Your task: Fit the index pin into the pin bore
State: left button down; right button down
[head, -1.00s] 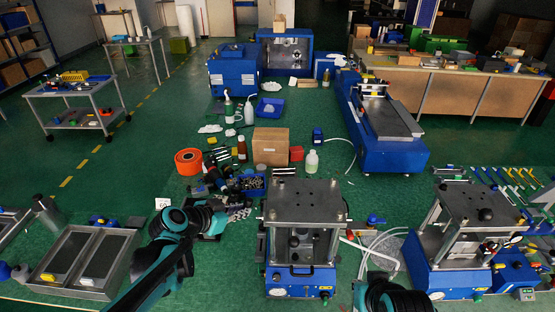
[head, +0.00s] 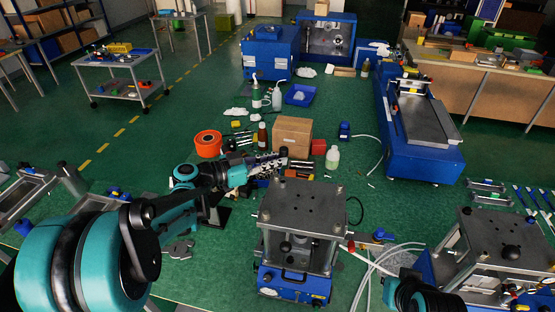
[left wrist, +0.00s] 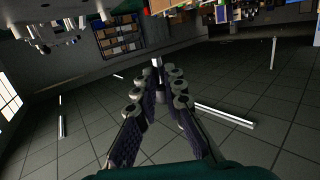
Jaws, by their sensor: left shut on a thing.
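In the head view my left arm reaches in from the left. Its gripper (head: 272,162) is above the bench, just behind and left of the middle press (head: 300,222). In the left wrist view the gripper's fingers (left wrist: 158,90) are closed in around a small pale, upright piece (left wrist: 157,64), which looks like the index pin. Its lower part is mostly hidden by the finger pads. The press has a grey top plate with small holes, posts and a blue base. I cannot tell which opening is the pin bore. My right gripper is out of view; only part of that arm shows.
A second press (head: 495,245) stands at the right. A cardboard box (head: 292,134), an orange spool (head: 208,142) and bottles (head: 262,134) stand behind my left gripper. A blue machine (head: 408,135) is further back. Hoses (head: 375,265) lie between the presses.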

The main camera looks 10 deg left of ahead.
aim_at(276, 189)
pick_arm(q)
jog(key=shift+s+f+b, duration=0.1)
jog(key=shift+f+b, duration=0.75)
jog(key=shift+f, duration=0.05)
notch_tip(276, 189, down, 4)
jog(key=b, duration=0.3)
jog(key=shift+b, duration=0.35)
dwell(0.9)
jog(key=shift+f+b, duration=1.05)
jog(key=shift+f, duration=0.05)
jog(key=c, duration=2)
grip_release()
jog(key=o, duration=0.5)
jog(key=shift+c, duration=0.2)
